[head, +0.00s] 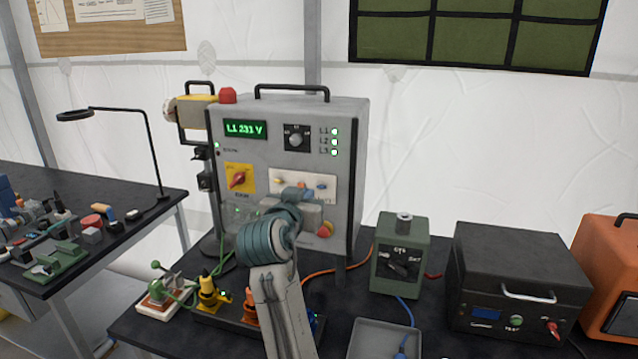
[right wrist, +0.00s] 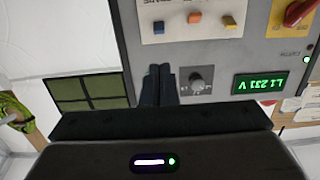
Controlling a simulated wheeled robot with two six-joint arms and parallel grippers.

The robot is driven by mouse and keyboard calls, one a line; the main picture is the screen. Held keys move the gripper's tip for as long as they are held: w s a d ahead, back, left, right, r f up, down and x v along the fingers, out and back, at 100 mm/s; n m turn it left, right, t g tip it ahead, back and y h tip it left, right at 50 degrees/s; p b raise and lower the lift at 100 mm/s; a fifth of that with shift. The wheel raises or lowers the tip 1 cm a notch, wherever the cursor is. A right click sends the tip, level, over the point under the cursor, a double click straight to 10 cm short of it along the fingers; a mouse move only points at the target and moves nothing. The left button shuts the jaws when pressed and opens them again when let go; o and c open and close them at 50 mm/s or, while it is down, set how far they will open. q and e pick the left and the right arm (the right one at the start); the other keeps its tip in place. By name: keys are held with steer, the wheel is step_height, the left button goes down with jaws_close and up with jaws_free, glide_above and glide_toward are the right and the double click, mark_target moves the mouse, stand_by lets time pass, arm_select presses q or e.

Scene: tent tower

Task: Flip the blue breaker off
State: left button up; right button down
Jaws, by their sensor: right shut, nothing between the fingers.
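The blue breaker (head: 321,186) is a small toggle at the right end of the white breaker panel on the grey cabinet's front. In the right wrist view, which is turned over, the blue breaker (right wrist: 158,27) is at the left end of the row. My right gripper (head: 297,192) is in front of the panel in the head view and partly covers it. In the right wrist view its fingers (right wrist: 161,84) are shut and empty, pointing at the cabinet face beside the selector knob, apart from the blue breaker. My left gripper is out of view.
The grey cabinet (head: 352,150) also carries a selector knob (head: 297,138), a red rotary switch (head: 238,179) and a green voltage display (head: 245,129). A green box (head: 402,225) and a black unit (head: 520,262) stand to the right. A grey tray (head: 385,338) is in front.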

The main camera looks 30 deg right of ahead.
mark_target(322, 187)
steer(key=p+x, duration=0.4)
steer(key=x, duration=0.5)
steer(key=shift+r, duration=0.15)
steer(key=shift+w+d, duration=0.35)
steer(key=shift+d, duration=0.05)
steer(key=shift+f, duration=0.2)
